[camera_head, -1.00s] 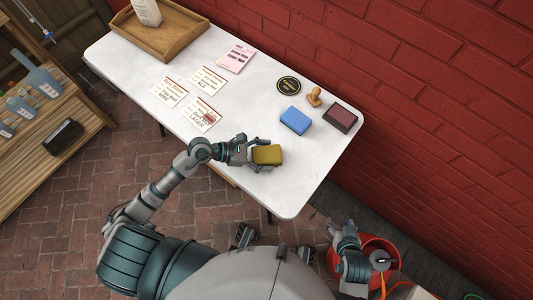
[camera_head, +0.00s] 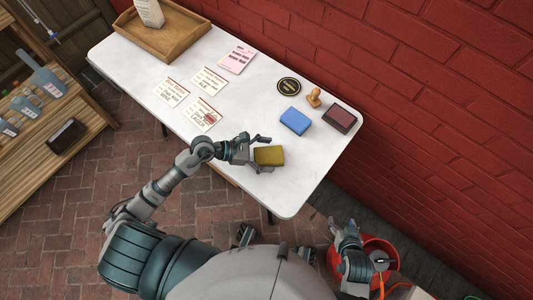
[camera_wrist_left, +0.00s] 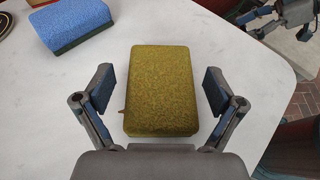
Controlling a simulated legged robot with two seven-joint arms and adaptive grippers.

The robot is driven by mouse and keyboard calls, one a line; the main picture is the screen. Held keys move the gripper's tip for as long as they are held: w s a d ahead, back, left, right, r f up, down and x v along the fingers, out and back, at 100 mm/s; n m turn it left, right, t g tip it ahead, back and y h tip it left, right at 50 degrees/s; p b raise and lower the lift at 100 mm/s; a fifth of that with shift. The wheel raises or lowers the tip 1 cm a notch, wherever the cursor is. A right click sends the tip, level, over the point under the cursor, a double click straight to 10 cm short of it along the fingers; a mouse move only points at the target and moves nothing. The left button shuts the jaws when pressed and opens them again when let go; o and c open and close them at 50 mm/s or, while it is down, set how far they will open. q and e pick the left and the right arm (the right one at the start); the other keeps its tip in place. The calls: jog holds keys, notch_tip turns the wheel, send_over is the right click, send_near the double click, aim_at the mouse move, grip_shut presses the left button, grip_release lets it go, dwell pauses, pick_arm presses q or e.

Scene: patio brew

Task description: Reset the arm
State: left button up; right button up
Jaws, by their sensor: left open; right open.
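My left gripper (camera_head: 262,154) is open over the white table, with its fingers on either side of a yellow-green sponge (camera_head: 269,156). In the left wrist view the sponge (camera_wrist_left: 161,92) lies between the two open fingers (camera_wrist_left: 160,92), with a gap on each side. My right gripper (camera_head: 349,238) is open off the table's right end, beside a red bucket (camera_head: 378,246).
The white table (camera_head: 240,100) holds a blue sponge (camera_head: 295,121), a dark ink pad (camera_head: 343,118), a wooden stamp (camera_head: 314,98), a round black coaster (camera_head: 289,86), several printed cards (camera_head: 171,92) and a wooden tray (camera_head: 190,42). A red brick wall (camera_head: 430,90) stands behind.

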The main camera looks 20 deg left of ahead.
pick_arm(q)
jog(key=shift+d, duration=0.25)
jog(key=c, duration=0.3)
jog(key=shift+a, duration=0.15)
jog(key=c, duration=0.8)
jog(key=shift+a, duration=0.2)
jog(key=shift+c, duration=0.5)
jog(key=shift+d+r+p, duration=0.15)
jog(key=shift+r+p, duration=0.2)
jog(key=shift+r, duration=0.1)
notch_tip(320, 180, up, 4)
jog(key=p, duration=0.3)
jog(key=shift+r, duration=0.15)
